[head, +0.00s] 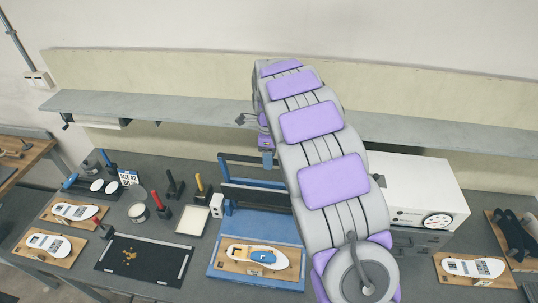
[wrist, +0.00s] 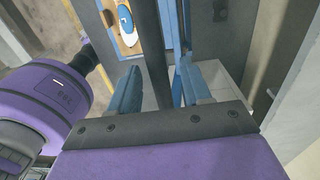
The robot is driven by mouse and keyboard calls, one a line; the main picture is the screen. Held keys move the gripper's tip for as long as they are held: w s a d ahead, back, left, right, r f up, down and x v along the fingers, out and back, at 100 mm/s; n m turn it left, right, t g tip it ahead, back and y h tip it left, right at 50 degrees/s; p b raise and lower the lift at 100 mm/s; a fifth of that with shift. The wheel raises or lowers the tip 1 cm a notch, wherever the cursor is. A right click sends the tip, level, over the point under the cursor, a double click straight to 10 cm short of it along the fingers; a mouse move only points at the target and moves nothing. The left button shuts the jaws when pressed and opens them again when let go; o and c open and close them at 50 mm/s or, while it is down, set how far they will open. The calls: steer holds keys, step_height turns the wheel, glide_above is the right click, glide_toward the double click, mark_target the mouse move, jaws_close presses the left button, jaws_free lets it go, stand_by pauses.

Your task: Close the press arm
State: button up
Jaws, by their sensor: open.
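The blue press (head: 228,268) stands on the bench in the head view, left of my arm. Its press arm (head: 248,184), with dark crossbars and blue side pieces, stands raised at the back, partly hidden by my arm. A white insole (head: 236,252) with a blue pad lies on a wooden board on the press base; it also shows in the wrist view (wrist: 126,24). In the wrist view my gripper (wrist: 157,84) is open, its blue fingers on either side of a dark bar (wrist: 149,45) that looks like part of the press arm. Contact cannot be told.
A white machine with a gauge (head: 425,197) stands right of my arm. A grey shelf (head: 170,104) runs behind the press. A black mat (head: 140,262), a pale tray (head: 192,220) and upright tools lie left of the press. More insole boards (head: 72,212) sit at both sides.

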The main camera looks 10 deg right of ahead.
steer(key=shift+a+f, duration=0.1)
steer(key=shift+a, duration=0.1)
steer(key=shift+c, duration=0.4)
steer(key=shift+d, duration=0.1)
jaws_close()
